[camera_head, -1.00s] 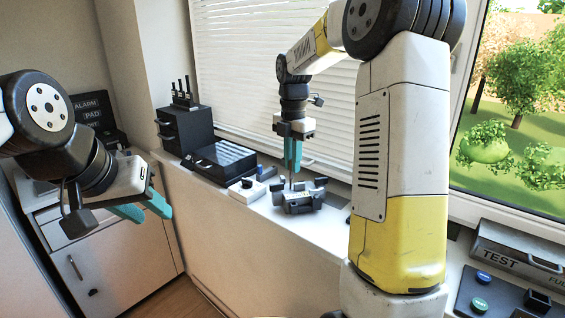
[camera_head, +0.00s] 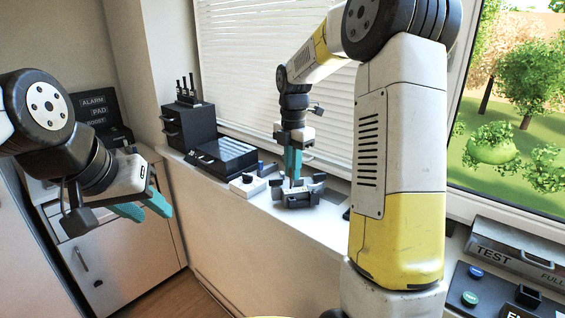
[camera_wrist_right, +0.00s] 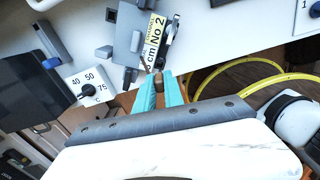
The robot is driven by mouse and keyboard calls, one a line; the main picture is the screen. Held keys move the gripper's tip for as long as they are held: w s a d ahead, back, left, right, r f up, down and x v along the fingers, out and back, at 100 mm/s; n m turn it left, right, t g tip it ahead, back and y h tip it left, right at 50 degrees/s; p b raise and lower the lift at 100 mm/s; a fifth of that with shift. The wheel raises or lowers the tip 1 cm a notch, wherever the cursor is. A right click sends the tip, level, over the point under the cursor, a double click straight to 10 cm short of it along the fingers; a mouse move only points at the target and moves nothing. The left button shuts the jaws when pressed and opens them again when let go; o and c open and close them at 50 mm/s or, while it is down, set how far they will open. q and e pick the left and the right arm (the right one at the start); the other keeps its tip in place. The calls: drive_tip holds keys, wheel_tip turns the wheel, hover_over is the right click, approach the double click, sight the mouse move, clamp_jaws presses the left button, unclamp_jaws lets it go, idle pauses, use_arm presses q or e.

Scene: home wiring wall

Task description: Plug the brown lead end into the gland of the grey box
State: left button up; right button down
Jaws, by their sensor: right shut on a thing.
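The grey box (camera_head: 297,199) sits on the white sill with block-like parts around it. In the right wrist view a grey block-like fixture (camera_wrist_right: 125,42) stands just beyond the fingertips. My right gripper (camera_head: 292,176) points down with its teal fingers right over the box. In the wrist view my right gripper (camera_wrist_right: 160,84) is shut on the small brown lead end (camera_wrist_right: 158,76). Its tip is close to the fixture; I cannot tell whether it is inside the gland. My left gripper (camera_head: 146,208) is open and empty, away at the left.
A white dial unit (camera_head: 247,187) and a black tray-like case (camera_head: 222,156) stand left of the box. A yellow-black "No 2" label (camera_wrist_right: 155,38) lies close to the fingertips. A yellow cable (camera_wrist_right: 232,68) curves at the right. A TEST case (camera_head: 510,256) is at the lower right.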

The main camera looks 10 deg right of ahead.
drive_tip(key=shift+f, duration=1.55)
drive_tip(key=shift+f, duration=1.5)
drive_tip(key=shift+r, duration=0.15)
idle(0.4)
drive_tip(key=shift+r, duration=1.05)
drive_tip(key=shift+f, duration=1.2)
idle(0.8)
drive_tip(key=c, duration=1.4)
unclamp_jaws()
drive_tip(key=shift+o, duration=0.2)
drive_tip(key=shift+r, duration=3.9)
